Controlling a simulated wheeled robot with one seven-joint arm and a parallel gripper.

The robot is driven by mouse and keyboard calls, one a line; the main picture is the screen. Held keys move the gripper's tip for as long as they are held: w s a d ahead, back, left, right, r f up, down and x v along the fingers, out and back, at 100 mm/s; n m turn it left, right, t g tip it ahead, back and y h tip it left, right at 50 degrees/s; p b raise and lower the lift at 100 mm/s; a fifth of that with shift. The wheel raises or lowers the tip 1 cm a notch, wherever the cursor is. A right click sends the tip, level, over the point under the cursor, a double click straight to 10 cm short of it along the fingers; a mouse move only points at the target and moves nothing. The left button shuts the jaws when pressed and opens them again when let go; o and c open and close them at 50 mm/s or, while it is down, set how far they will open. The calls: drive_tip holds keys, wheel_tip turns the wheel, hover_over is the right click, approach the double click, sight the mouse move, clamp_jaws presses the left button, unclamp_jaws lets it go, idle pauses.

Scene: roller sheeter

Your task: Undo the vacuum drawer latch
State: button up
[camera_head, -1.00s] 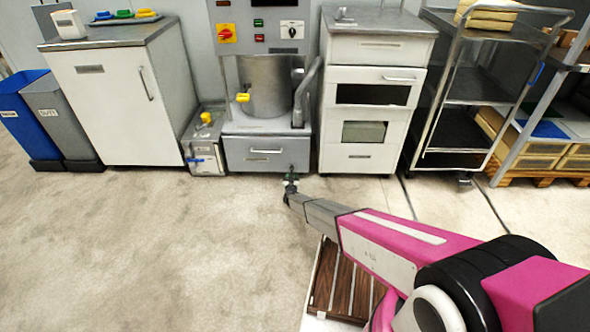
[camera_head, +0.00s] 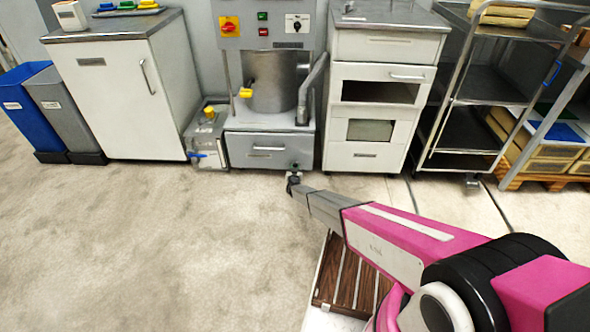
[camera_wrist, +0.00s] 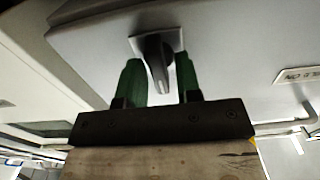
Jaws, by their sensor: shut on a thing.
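The vacuum drawer (camera_head: 240,152) is the low grey drawer front under the steel drum, and it looks closed. Its latch (camera_wrist: 157,66) is a dark grey turning lever on a light square plate, seen in the wrist view on the drawer's face. My gripper (camera_wrist: 160,82) has two green fingers, one on each side of the lever, and is shut on it. In the head view my gripper (camera_head: 294,172) is at the drawer's lower right corner, and the latch is too small there to make out.
A small grey unit (camera_head: 207,140) with a blue valve stands left of the drawer. A white cabinet (camera_head: 340,150) stands close on the right. The floor in front is clear on the left.

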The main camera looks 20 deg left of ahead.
drive_tip(key=m, duration=0.4)
drive_tip(key=shift+d, duration=0.1)
drive_tip(key=m, duration=0.4)
drive_tip(key=shift+d+f+m, duration=0.1)
drive_tip(key=shift+m, duration=0.2)
drive_tip(key=m, duration=0.4)
drive_tip(key=shift+f+m, duration=0.1)
drive_tip(key=shift+m, duration=0.2)
drive_tip(key=m, duration=0.4)
drive_tip(key=shift+f+m, duration=0.1)
drive_tip(key=shift+m, duration=0.2)
drive_tip(key=o, duration=0.6)
drive_tip(key=shift+s+d, duration=0.1)
